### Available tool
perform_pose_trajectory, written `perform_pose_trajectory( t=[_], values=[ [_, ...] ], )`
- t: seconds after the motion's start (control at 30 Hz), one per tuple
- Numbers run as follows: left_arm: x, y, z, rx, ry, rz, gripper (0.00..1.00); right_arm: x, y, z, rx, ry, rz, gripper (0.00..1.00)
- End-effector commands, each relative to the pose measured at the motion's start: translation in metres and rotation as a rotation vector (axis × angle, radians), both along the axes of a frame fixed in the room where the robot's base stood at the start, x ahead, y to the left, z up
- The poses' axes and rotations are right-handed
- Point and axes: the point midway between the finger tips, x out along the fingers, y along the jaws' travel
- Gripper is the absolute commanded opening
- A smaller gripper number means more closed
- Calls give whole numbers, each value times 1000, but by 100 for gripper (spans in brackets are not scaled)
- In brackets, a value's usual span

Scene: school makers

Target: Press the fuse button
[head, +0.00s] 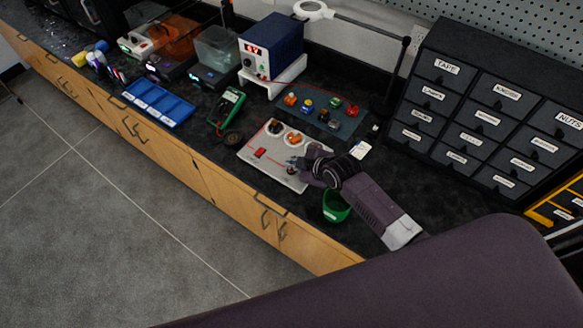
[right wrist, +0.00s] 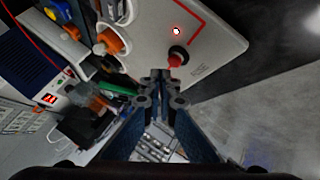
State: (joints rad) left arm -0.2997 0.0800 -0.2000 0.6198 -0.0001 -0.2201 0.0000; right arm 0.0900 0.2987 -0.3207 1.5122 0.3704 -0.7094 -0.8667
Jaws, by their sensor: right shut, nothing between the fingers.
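A white panel (head: 250,165) lies on the dark counter, with a red block, an orange part and a dark round part on it. In the right wrist view, the panel (right wrist: 215,40) carries a red button (right wrist: 175,60) with a dark collar, and a small glowing red light beside a red line. My right gripper (head: 293,163) is over the panel's right side. In its wrist view, its shut, empty fingertips (right wrist: 160,75) are right by the red button; I cannot tell if they touch it. My left gripper is out of view.
A green cup (head: 336,206) stands just below my right wrist. A blue power supply (head: 272,48), a tray of small parts (head: 318,113) and a green multimeter (head: 228,106) surround the panel. Black labelled drawers (head: 480,118) stand to the right. The counter's front edge is close by.

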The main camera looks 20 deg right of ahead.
Motion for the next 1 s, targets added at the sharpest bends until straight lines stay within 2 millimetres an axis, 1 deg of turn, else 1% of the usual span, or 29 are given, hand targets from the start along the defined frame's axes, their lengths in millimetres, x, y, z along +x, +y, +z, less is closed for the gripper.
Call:
perform_pose_trajectory(
  t=[0.67,1.0],
  values=[
    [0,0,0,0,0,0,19,0,0,0,0,0,0,0],
    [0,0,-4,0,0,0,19,0,0,-9,-1,0,1,0]
  ],
)
